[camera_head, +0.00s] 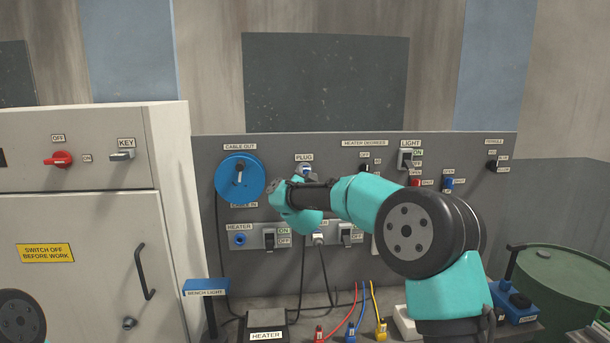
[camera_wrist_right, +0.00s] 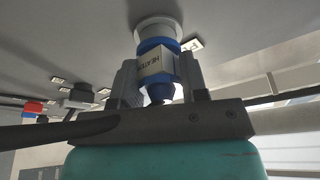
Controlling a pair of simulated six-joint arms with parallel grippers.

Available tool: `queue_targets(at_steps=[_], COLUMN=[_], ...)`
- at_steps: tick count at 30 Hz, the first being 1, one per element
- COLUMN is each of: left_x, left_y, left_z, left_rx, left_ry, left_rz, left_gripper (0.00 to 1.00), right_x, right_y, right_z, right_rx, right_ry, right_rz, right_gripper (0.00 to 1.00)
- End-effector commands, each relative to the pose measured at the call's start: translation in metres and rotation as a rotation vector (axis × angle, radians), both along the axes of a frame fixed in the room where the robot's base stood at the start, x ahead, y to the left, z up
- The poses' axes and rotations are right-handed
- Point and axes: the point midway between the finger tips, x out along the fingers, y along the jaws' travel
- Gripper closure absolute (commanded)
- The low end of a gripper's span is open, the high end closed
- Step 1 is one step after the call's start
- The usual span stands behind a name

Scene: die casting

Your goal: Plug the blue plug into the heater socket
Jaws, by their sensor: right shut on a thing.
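The blue plug (camera_wrist_right: 155,63), with a white HEATER label, sits between the two fingers of my right gripper (camera_wrist_right: 158,78) in the right wrist view. The gripper is shut on it. The plug's front end meets a round white fitting (camera_wrist_right: 157,27) on the panel; I cannot tell how deep it sits. In the head view a bit of blue shows under the PLUG label (camera_head: 304,157), and my right wrist hides most of the gripper. The heater socket (camera_head: 239,240), a blue ring under the HEATER label, is lower left and looks empty. My left gripper is out of view.
A grey panel (camera_head: 210,160) carries a blue cable reel (camera_head: 240,180), switches and labels. A black heater switch (camera_head: 269,238) is right of the socket. Dark cables hang below. Red, blue and yellow leads (camera_head: 373,300) lie on the bench. A white cabinet (camera_head: 80,210) stands left.

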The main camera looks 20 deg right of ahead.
Motion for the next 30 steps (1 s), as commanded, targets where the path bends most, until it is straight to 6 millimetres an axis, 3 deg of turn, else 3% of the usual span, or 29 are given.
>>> queue_targets(at_steps=[30], left_x=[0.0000], left_y=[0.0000], left_z=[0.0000], left_rx=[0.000], left_ry=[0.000], left_rz=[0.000], left_gripper=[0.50], right_x=[-0.0103], right_y=[0.0016], right_z=[0.0002], right_rx=[0.000], right_ry=[0.000], right_rz=[0.000], right_gripper=[0.88])
